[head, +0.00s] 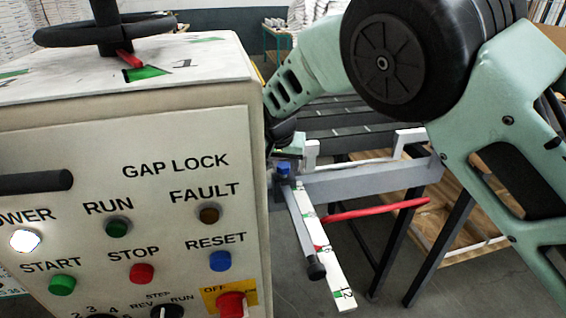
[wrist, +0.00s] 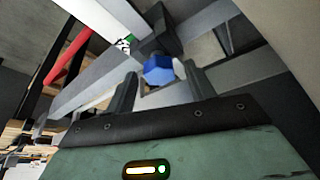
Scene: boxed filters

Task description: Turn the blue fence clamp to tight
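The blue fence clamp (head: 284,169) is a small blue knob on a dark block, where a white scale strip meets a grey rail, just right of the control cabinet. In the wrist view the blue clamp (wrist: 158,70) shows as a faceted knob. My gripper (wrist: 160,74) is open, with one finger on each side of the knob in that picture. Gaps seem to remain at both sides; I cannot tell whether a finger touches it. In the head view my gripper (head: 288,143) is mostly hidden behind the cabinet edge and my arm.
The control cabinet (head: 130,135) with buttons stands close on the left. The white scale strip (head: 322,250) slopes forward with a black knob (head: 316,270) beside it. A red bar (head: 375,210) and a grey rail (head: 370,184) run right. A wooden pallet lies behind.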

